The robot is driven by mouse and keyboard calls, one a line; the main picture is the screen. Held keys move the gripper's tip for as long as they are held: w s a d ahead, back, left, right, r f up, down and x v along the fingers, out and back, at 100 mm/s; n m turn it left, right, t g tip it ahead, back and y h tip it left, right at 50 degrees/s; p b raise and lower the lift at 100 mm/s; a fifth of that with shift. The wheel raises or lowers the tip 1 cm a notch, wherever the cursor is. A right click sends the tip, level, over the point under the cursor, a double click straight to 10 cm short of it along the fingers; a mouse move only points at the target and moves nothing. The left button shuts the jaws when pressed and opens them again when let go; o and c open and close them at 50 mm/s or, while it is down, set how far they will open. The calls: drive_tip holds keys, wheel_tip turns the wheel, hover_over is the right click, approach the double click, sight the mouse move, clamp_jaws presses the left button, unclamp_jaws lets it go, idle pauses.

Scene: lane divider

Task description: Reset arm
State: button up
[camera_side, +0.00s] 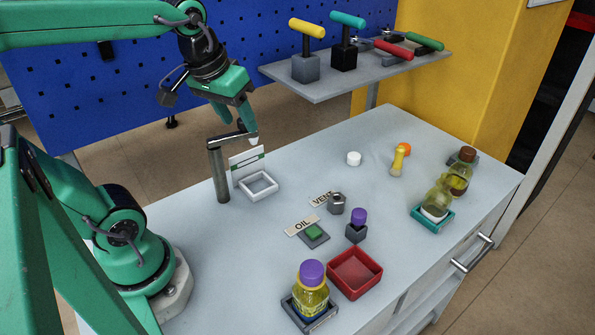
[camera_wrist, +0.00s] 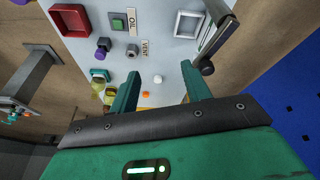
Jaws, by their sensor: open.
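My gripper (camera_side: 247,128) hangs above the left back part of the grey table (camera_side: 315,155), close to the crank-like dark grey post (camera_side: 218,172). One fingertip overlaps the end of the post's side arm in the side view; I cannot tell whether they touch. In the wrist view my gripper (camera_wrist: 160,85) has its two green fingers spread wide with nothing between them. The post's end (camera_wrist: 207,66) shows just right of the right finger there. A white square frame (camera_side: 274,189) with an upright card (camera_side: 246,160) stands beside the post.
A red tray (camera_side: 345,288), a purple-capped bottle (camera_side: 311,300) and the OIL (camera_side: 303,225) and VENT (camera_side: 321,199) labels are in front. Bottles (camera_side: 460,178) stand at the right. A shelf (camera_side: 318,88) with colored T-handles overhangs the back.

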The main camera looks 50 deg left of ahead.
drive_tip(key=s+d+f+m+t, duration=0.1)
drive_tip(key=m, duration=0.1)
drive_tip(key=s+d+f+m, duration=0.1)
drive_tip(key=s+d, duration=0.1)
drive_tip(key=shift+s+d+m+t, duration=0.1)
drive_tip(key=shift+m+t, duration=0.3)
